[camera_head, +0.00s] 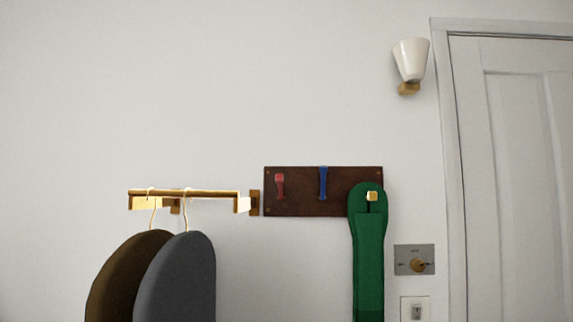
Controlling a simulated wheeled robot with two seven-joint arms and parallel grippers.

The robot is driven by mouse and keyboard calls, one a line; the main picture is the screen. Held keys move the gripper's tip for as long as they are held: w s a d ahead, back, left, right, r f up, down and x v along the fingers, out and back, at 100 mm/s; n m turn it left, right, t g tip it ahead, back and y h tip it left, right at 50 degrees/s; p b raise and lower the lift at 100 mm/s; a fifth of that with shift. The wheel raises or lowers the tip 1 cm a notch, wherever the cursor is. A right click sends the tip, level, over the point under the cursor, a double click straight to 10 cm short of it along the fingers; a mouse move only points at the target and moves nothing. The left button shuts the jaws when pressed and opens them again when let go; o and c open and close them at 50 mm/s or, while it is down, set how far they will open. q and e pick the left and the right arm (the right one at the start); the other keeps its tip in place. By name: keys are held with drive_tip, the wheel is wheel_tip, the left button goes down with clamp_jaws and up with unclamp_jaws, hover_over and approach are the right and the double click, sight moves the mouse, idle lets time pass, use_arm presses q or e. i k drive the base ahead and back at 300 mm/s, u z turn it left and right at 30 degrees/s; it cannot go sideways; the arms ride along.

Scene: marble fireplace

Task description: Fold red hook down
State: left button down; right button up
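The red hook (280,185) is at the left of a dark brown wooden board (301,203) on the wall. It is small, with a wider top and a narrow lower part. Its exact fold angle is hard to tell at this size. A blue hook (323,182) is to its right and reaches up to the board's top edge. Neither of my grippers is in the head view, and nothing covers the red hook.
A green strap-like item (369,255) hangs over the board's right end. Left of the board, a brass rail (200,192) sticks out with brown (115,275) and grey (180,280) hanging items. A switch plate (414,259), lamp (410,62) and white door (520,150) are to the right.

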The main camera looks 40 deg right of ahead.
sight(278, 177)
drive_tip(key=k, duration=0.85)
drive_tip(key=z, duration=1.85)
drive_tip(key=i, duration=0.5)
drive_tip(key=u, duration=0.05)
